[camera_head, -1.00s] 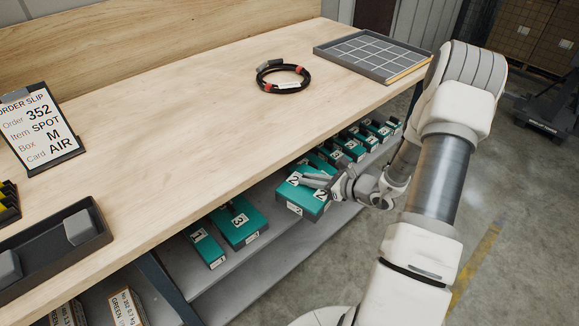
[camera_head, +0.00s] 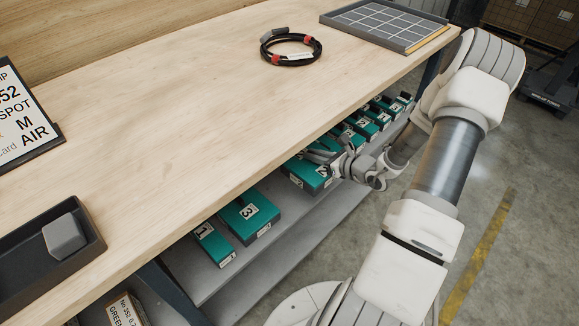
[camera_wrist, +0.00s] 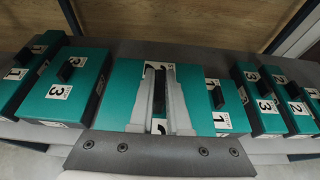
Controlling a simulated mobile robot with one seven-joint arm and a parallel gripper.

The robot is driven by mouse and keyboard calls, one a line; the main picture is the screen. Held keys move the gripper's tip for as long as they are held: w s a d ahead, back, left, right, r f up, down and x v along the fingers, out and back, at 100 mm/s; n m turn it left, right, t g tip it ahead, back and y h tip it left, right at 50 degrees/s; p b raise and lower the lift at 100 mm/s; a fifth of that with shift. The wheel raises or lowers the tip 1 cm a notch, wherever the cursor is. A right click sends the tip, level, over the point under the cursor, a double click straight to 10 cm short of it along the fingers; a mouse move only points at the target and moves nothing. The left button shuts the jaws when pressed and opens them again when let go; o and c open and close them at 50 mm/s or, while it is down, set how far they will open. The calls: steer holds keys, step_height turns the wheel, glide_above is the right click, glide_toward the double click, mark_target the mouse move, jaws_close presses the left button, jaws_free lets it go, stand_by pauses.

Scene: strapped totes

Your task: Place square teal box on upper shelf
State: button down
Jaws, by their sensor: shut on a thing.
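The teal box (camera_head: 306,174) marked 2 is in my gripper (camera_head: 327,152), at the upper shelf (camera_head: 283,217) under the tabletop, partly hidden by the table edge. In the wrist view the same teal box (camera_wrist: 124,98) is in the centre, with my two fingers (camera_wrist: 162,92) closed over its middle. The fingers cover most of its label and handle. I cannot tell whether its underside touches the shelf.
Teal box 3 (camera_head: 248,219) and narrow teal box 1 (camera_head: 213,243) stand to the left on the shelf. Several smaller teal boxes (camera_head: 366,125) stand to the right. In the wrist view box 3 (camera_wrist: 63,86) and a right-hand neighbour (camera_wrist: 226,105) are close beside the held box. The tabletop edge (camera_head: 270,180) overhangs.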

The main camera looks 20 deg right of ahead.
mark_target(282, 169)
steer(key=w+a+f+b, duration=0.1)
steer(key=a+f, duration=0.1)
steer(key=a, duration=0.1)
steer(key=w+a+f, duration=0.1)
steer(key=a, duration=0.2)
steer(key=w+a+f+b, duration=0.1)
steer(key=a+f, duration=0.1)
steer(key=shift+w+a+f+b, duration=0.1)
steer(key=shift+a+f+b, duration=0.25)
steer(key=shift+a, duration=0.05)
steer(key=shift+f+b, duration=0.85)
steer(key=shift+f, duration=1)
steer(key=shift+f, duration=0.15)
steer(key=c, duration=0.9)
jaws_free()
steer(key=shift+f, duration=0.1)
